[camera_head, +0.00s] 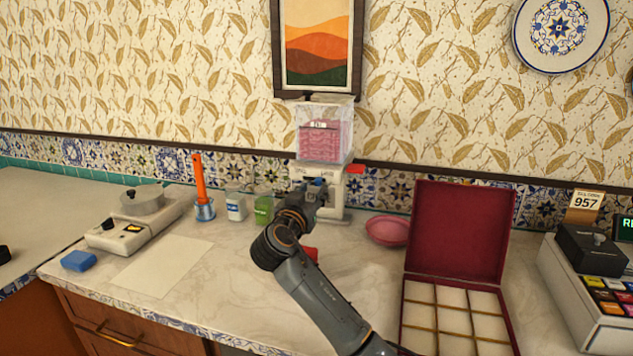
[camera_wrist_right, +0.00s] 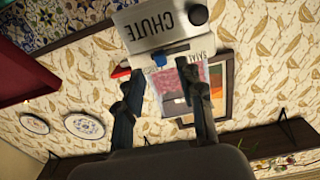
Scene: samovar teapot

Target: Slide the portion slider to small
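The dispenser (camera_head: 326,142) stands against the back wall, with a clear bin of pink contents on a white body. A red lever (camera_head: 355,169) sticks out at its right. My right gripper (camera_head: 316,187) is in front of the dispenser's lower body. In the wrist view its fingers (camera_wrist_right: 160,75) are apart, with the blue tab between their tips; contact cannot be told. My left gripper is out of view.
The sheet area (camera_head: 160,267) is clear.

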